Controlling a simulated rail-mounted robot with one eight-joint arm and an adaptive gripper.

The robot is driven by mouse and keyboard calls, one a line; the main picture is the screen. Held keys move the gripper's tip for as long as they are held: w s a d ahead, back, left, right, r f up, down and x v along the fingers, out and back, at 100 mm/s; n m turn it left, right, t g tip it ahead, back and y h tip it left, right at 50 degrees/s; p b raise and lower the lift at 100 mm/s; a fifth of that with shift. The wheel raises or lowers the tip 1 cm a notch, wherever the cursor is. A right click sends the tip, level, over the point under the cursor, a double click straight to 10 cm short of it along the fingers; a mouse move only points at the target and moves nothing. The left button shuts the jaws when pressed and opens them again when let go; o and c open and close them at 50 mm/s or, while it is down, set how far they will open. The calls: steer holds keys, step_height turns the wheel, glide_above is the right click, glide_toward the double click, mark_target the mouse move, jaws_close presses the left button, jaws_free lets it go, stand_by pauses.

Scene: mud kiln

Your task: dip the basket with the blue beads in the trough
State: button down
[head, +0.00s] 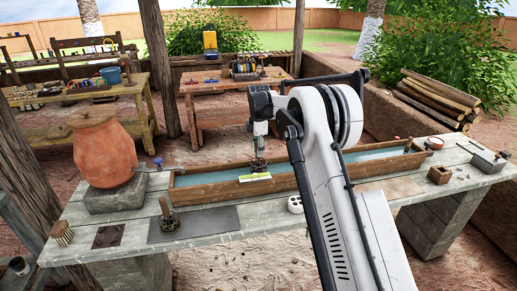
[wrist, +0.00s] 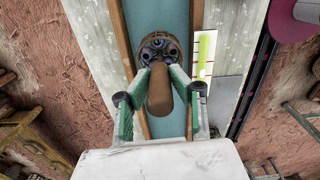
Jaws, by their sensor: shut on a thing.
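My gripper (head: 259,152) is over the middle of the long wooden trough (head: 205,192), which holds pale blue water (head: 365,153). In the wrist view my gripper (wrist: 160,78) is shut on the thick brown handle (wrist: 160,98) of a small round basket (wrist: 146,43). Dark blue beads (wrist: 160,52) show inside the basket. The basket lies between the trough's side walls in that view, over the water. In the head view the basket (head: 258,167) is small and partly hidden; I cannot tell whether its underside touches the water.
A yellow-green and white strip (head: 255,177) is beside the trough's near wall. A second handled item (head: 168,217) stands on a grey mat (head: 212,223). A clay jar (head: 102,150) stands left, a brush (head: 62,233) front left. A small wooden box (head: 439,175) stands right.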

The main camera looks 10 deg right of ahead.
mark_target(259, 162)
steer(key=shift+f+b, duration=1.4)
steer(key=shift+f, duration=0.95)
steer(key=shift+r, duration=0.25)
steer(key=shift+f+b, duration=0.25)
steer(key=shift+b, duration=0.2)
steer(key=shift+r, duration=0.3)
steer(key=shift+r+p, duration=1.55)
steer(key=shift+r, duration=2.65)
steer(key=shift+r+p, duration=0.55)
steer(key=shift+r, duration=0.95)
